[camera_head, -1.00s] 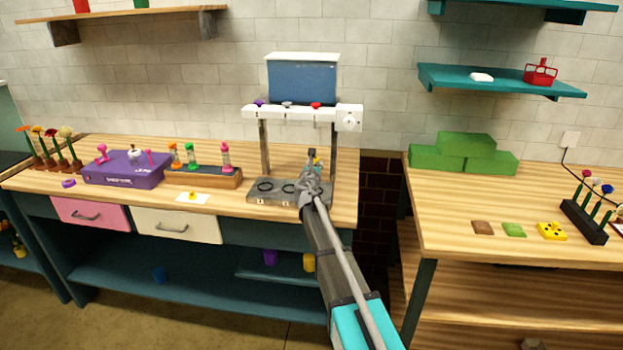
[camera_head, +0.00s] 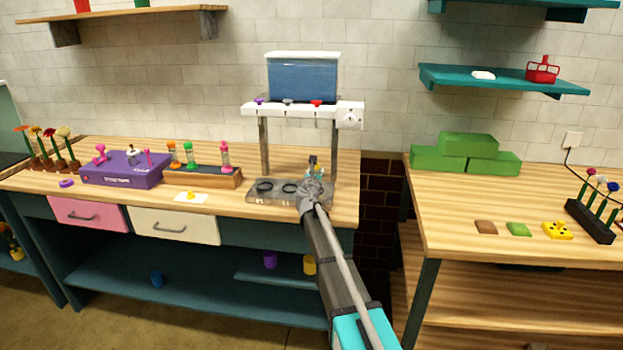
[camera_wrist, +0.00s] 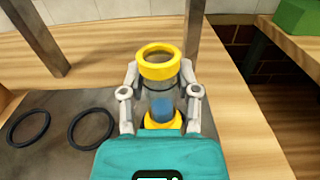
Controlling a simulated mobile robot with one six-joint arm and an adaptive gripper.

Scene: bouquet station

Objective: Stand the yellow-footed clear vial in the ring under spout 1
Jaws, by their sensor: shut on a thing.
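My gripper (camera_wrist: 160,100) is shut on the clear vial (camera_wrist: 160,88), which has a yellow rim, a yellow foot and something blue inside. It holds the vial over the right end of the grey dispenser base. In the head view my gripper (camera_head: 312,180) covers most of the vial, and I cannot tell whether the foot touches the base. Two black rings lie on the base to the left: the left ring (camera_wrist: 28,128) and the right ring (camera_wrist: 91,129). Both are empty. Any ring under the vial is hidden. The white spout bar (camera_head: 300,108) is above the base.
A blue tank (camera_head: 303,79) sits on the bar; grey posts (camera_head: 264,146) support it. A wooden rack (camera_head: 203,177) with several coloured vials stands left, beside a purple box (camera_head: 122,170). A gap separates this bench from the right table (camera_head: 470,205).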

